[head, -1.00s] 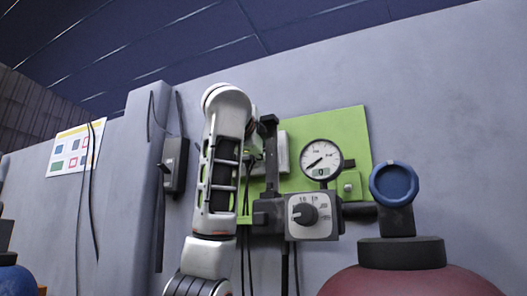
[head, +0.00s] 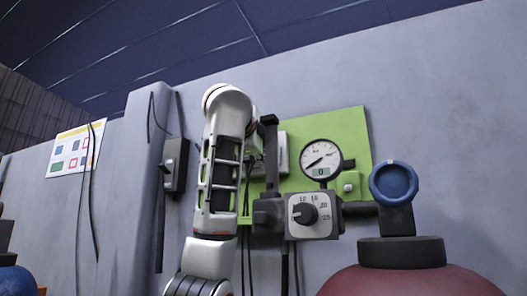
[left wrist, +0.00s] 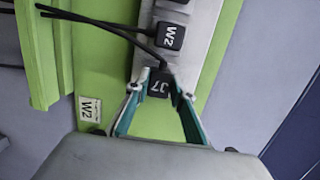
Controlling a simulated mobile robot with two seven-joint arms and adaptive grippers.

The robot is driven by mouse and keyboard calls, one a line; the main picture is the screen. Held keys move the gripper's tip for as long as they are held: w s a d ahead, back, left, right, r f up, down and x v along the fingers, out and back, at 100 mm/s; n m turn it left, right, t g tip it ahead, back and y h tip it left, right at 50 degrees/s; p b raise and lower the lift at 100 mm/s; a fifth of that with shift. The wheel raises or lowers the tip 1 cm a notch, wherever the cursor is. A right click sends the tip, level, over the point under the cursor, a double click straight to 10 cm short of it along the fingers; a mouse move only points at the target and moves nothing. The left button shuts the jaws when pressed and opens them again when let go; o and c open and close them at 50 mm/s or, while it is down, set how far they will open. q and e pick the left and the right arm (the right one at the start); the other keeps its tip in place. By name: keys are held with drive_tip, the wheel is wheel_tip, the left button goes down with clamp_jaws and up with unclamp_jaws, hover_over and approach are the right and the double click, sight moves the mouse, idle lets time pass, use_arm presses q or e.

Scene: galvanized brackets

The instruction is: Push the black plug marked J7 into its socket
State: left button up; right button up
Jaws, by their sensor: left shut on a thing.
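The black plug marked J7 (left wrist: 159,86) sits between my left gripper's fingertips (left wrist: 163,82) in the left wrist view, with its label upside down. The teal-lined fingers are shut on it from both sides. The plug is over the lower end of a grey strip (left wrist: 198,48). Its socket is hidden, and I cannot tell how deep the plug sits. In the head view my left arm (head: 222,165) reaches up before the green board (head: 335,125) and hides the gripper and plug. My right gripper is in neither view.
A black W2 plug (left wrist: 170,36) with a cable sits just above J7 on the strip. A W2 label (left wrist: 90,108) is on the green board. A gauge (head: 320,158) and dial box (head: 313,216) stand right of my arm, then a blue knob (head: 394,183) above a red tank (head: 412,284).

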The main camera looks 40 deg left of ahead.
use_arm(q)
drive_tip(key=shift+w+a+p, duration=0.15)
drive_tip(key=shift+w+p, duration=0.15)
drive_tip(key=shift+w, duration=0.2)
drive_tip(key=o, duration=1.1)
drive_tip(key=shift+v, duration=3.75)
